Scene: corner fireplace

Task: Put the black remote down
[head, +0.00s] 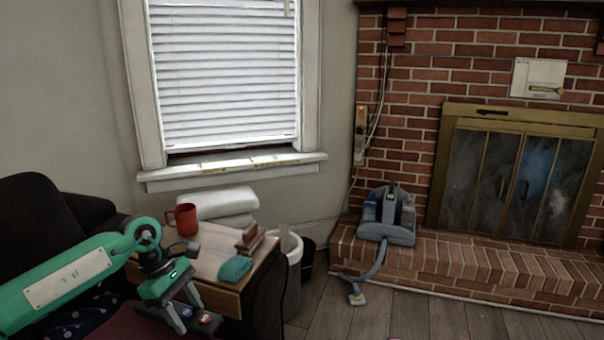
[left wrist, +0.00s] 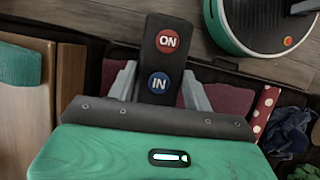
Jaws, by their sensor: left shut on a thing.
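My left gripper (head: 186,312) is shut on the black remote (head: 207,319), low in front of the small wooden side table (head: 212,272). In the left wrist view the remote (left wrist: 161,44) stands out between the two grey fingers, with a red ON button and a blue IN button on its face. A dark red seat surface (left wrist: 228,103) shows behind and below it; I cannot tell the gap between them. My right gripper is in neither view.
The side table holds a red mug (head: 186,218), a folded teal cloth (head: 235,269) and a small brown wooden object (head: 250,238). A pale bin (head: 292,277) stands right of it. A grey-blue vacuum (head: 388,232) sits on the brick hearth.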

